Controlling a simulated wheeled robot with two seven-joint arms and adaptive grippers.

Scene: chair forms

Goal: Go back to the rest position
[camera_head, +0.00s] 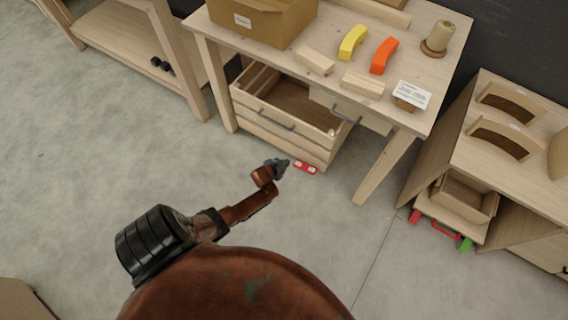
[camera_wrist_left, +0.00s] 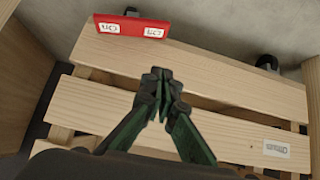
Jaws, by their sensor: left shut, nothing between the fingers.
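My left gripper (camera_head: 284,163) is low in front of the open drawer under the table in the head view. In the left wrist view the left gripper (camera_wrist_left: 160,76) is shut and empty, its dark fingers in front of the crate's wooden slats (camera_wrist_left: 215,137). My right gripper is not in view.
The wooden table (camera_head: 222,33) carries a cardboard box (camera_head: 262,22), a yellow piece (camera_head: 353,42) and an orange piece (camera_head: 384,55). A shelf unit (camera_head: 478,98) stands at the right.

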